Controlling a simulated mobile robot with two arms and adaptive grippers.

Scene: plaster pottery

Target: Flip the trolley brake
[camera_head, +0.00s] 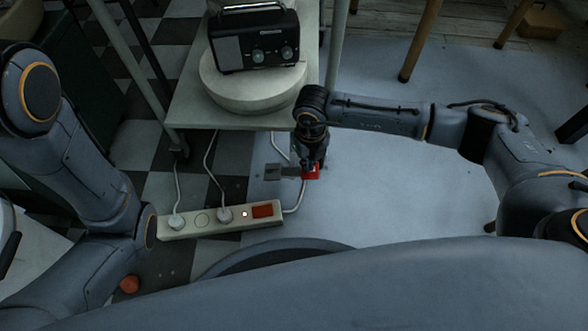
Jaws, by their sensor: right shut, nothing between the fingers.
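The trolley (190,105) stands at the upper middle, with a pale shelf and thin metal legs. A dark caster (180,150) shows under its front left leg. A small red tab (312,173), which looks like the trolley brake, is low by the front right leg, beside a grey flat piece. My right gripper (309,166) points down at the red tab, with its fingers shut and empty. The fingertips overlap the tab in the picture, and I cannot tell whether they touch. They hide part of it and the wheel. My left arm is at the left, and its gripper is out of view.
A black radio (254,42) sits on a round plaster slab (252,88) on the trolley. A power strip (220,219) with plugs and cords lies on the floor in front. A small red-orange object (129,284) lies lower left. Pale floor (400,190) to the right looks clear.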

